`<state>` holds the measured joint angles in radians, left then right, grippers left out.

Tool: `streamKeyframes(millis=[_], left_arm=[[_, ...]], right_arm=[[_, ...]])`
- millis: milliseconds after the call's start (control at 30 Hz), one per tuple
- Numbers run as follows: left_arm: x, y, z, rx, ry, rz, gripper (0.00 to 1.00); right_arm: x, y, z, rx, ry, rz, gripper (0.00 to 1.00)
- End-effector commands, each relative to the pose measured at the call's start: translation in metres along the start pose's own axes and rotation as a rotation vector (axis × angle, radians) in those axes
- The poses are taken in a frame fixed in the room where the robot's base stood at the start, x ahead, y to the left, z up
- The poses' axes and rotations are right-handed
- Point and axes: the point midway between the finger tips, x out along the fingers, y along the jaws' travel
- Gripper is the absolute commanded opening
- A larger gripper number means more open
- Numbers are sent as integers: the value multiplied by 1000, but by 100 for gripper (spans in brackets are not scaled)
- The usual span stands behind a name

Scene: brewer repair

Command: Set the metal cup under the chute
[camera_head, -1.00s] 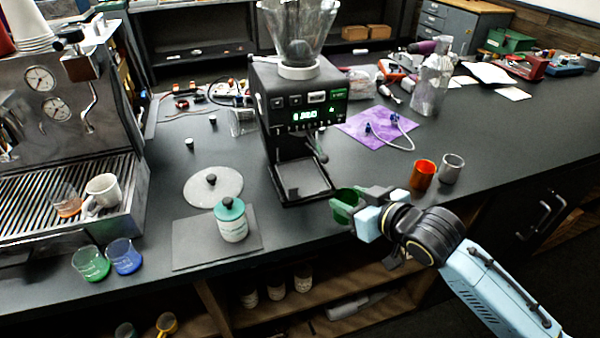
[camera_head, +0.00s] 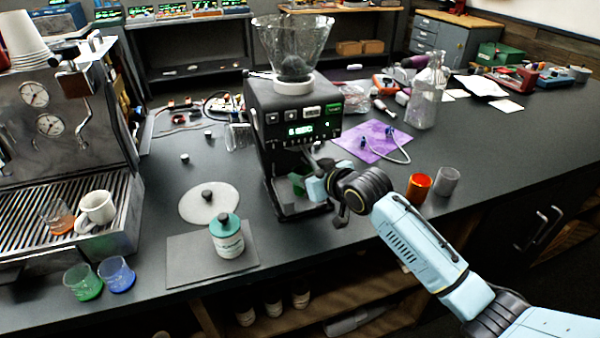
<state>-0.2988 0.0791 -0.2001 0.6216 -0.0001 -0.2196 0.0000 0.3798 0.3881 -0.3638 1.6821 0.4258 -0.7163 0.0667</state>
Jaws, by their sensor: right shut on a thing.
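The black grinder (camera_head: 262,115) stands mid-counter with a clear hopper on top, a lit green display and a low base tray (camera_head: 290,210) under its chute. My right gripper (camera_head: 308,186) is at the grinder's front opening, shut on a green cup (camera_head: 297,184). The cup shows only in part above the base tray, below the chute. The gripper hides much of it, so I cannot tell whether it touches the tray. A grey metal-looking cup (camera_head: 446,181) stands upright on the counter at right, beside an orange cup (camera_head: 418,187). My left gripper is not in view.
A teal-lidded jar (camera_head: 227,237) stands on a dark mat (camera_head: 185,262) at front left, near a round pale disc (camera_head: 209,203). An espresso machine (camera_head: 65,130) fills the left.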

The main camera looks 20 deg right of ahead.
Motion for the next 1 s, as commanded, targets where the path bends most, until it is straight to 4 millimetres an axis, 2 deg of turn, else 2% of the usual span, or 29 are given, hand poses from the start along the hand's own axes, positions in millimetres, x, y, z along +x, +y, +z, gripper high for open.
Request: streamKeyframes(millis=[200,300,700,733,867,1000], left_arm=[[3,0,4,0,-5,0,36],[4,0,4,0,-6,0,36],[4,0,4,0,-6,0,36],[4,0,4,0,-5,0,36],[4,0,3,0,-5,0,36],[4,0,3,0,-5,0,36]], right_arm=[[30,0,-14,0,2,1,19],[33,0,1,0,-2,0,19],[34,0,4,-1,1,0,19],[34,0,5,-1,1,0,49],[34,0,4,-1,1,0,66],[34,0,4,-1,1,1,68]])
